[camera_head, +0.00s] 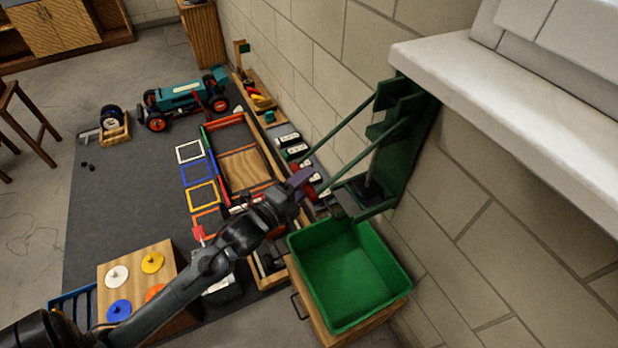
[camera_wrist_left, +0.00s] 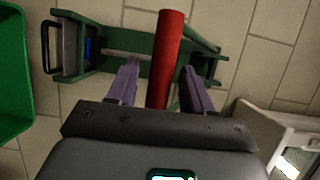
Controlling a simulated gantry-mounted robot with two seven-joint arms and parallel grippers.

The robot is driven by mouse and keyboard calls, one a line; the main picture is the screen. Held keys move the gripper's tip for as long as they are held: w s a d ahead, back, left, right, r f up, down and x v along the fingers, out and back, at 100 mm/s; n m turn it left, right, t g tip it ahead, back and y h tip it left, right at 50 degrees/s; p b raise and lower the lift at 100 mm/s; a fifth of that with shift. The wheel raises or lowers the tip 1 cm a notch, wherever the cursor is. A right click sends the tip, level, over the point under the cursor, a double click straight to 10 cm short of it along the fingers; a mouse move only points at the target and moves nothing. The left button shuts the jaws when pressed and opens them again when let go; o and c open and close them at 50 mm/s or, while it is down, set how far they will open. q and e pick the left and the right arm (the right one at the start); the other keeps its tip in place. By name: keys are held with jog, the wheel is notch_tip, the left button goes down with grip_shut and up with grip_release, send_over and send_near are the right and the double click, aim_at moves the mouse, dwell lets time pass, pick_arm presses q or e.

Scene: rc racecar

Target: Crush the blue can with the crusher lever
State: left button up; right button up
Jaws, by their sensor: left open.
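The green can crusher (camera_head: 412,140) is fixed to the block wall at the right of the head view; it also shows in the left wrist view (camera_wrist_left: 138,68). Its lever has a thick red grip (camera_wrist_left: 170,38). My left gripper (camera_head: 302,180) is at the lever's end, with its purple fingers open on either side of the red grip in the wrist view (camera_wrist_left: 160,82). I cannot tell whether either finger touches it. A small part of the blue can (camera_wrist_left: 89,48) shows inside the crusher's frame. I cannot make the can out in the head view. My right gripper is not in view.
An open, empty green bin (camera_head: 350,270) stands below the crusher on a wooden support. A white ledge (camera_head: 480,80) juts out above right. A wooden tray (camera_head: 250,170), chargers and a teal racecar (camera_head: 185,95) lie farther left.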

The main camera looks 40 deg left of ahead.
pick_arm(q)
jog(key=shift+w, duration=0.95)
grip_shut()
